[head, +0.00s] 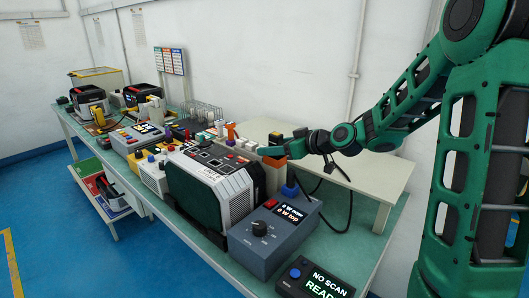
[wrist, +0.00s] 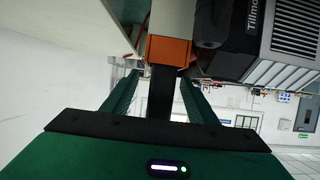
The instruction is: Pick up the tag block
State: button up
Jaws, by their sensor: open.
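My gripper (head: 276,151) is at the end of the green arm, low over the right part of the bench. In the wrist view its two green fingers (wrist: 160,76) stand apart. An orange block (wrist: 168,50) sits just beyond the fingertips, with a pale face above it. It also shows in the head view (head: 275,171) under the gripper. A dark strip (wrist: 161,92) lies between the fingers; I cannot tell what it belongs to. No readable label marks the tag block, so I cannot tell whether the orange block is it.
A large grey-and-black unit (head: 208,188) stands left of the gripper. A blue-grey meter box (head: 274,235) and a black scanner display (head: 315,281) reading "NO SCAN READY" stand in front. A pale raised shelf (head: 345,172) lies behind, with a black cable (head: 350,207) near it.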

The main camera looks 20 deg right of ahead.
jog(key=x, duration=0.3)
jog(key=shift+w+a, duration=0.1)
jog(key=c, duration=1.1)
jog(key=shift+r, duration=0.1)
